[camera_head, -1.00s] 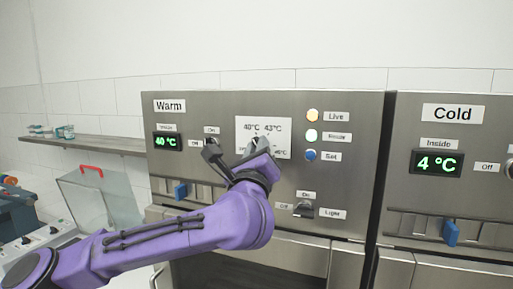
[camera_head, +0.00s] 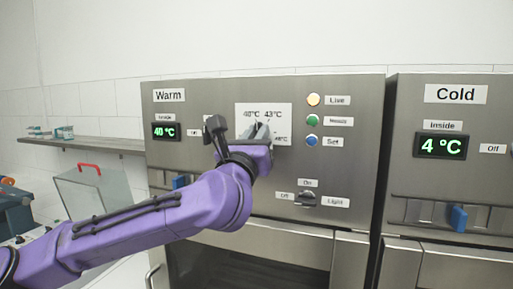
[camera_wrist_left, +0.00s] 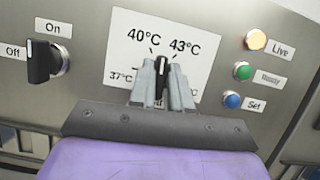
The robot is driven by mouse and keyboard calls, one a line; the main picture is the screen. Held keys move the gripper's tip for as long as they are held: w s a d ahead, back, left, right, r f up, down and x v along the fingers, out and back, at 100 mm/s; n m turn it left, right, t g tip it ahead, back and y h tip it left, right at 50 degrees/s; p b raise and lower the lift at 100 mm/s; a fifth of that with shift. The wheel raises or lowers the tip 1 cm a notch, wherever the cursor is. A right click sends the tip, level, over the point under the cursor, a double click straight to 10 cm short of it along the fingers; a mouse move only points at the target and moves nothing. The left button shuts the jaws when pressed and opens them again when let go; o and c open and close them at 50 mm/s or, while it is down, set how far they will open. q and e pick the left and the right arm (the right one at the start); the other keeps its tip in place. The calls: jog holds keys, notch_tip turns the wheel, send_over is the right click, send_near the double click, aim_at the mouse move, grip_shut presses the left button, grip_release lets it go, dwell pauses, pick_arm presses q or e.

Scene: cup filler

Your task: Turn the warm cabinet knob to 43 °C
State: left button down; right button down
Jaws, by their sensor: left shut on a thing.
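The Warm cabinet (camera_head: 345,190) has a white dial plate (camera_head: 283,110) marked 37, 40, 43 °C and a partly hidden higher value. In the left wrist view, the black knob (camera_wrist_left: 162,68) sits between the fingers of my left gripper (camera_wrist_left: 162,84), which is shut on it. Its white line points roughly up, between the 40 °C and 43 °C labels; the exact setting is hard to tell. In the head view my left gripper (camera_head: 258,132) covers most of the knob. The Warm display (camera_head: 166,132) reads 40 °C. My right gripper is not in view.
An On/Off switch (camera_wrist_left: 42,65) is left of the dial. Live (camera_head: 313,100), Ready (camera_head: 312,121) and Set (camera_head: 311,141) lights are right, a Light switch (camera_head: 306,198) below. The Cold cabinet (camera_head: 440,190) stands at right, a shelf (camera_head: 85,145) at left.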

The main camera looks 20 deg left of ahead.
pick_arm(q)
jog(key=shift+a+r+m+g+h, duration=0.15)
jog(key=shift+m+h, duration=0.6)
jog(key=shift+m, duration=0.8)
jog(key=shift+d+f+m+g+h, duration=0.15)
jog(key=shift+m+h, duration=0.65)
jog(key=shift+m, duration=0.8)
jog(key=shift+a+r+m+g+h, duration=0.15)
jog(key=shift+m+h, duration=0.6)
jog(key=shift+m, duration=0.8)
jog(key=c, duration=1.2)
grip_release()
jog(key=shift+o, duration=0.2)
jog(key=shift+s, duration=0.1)
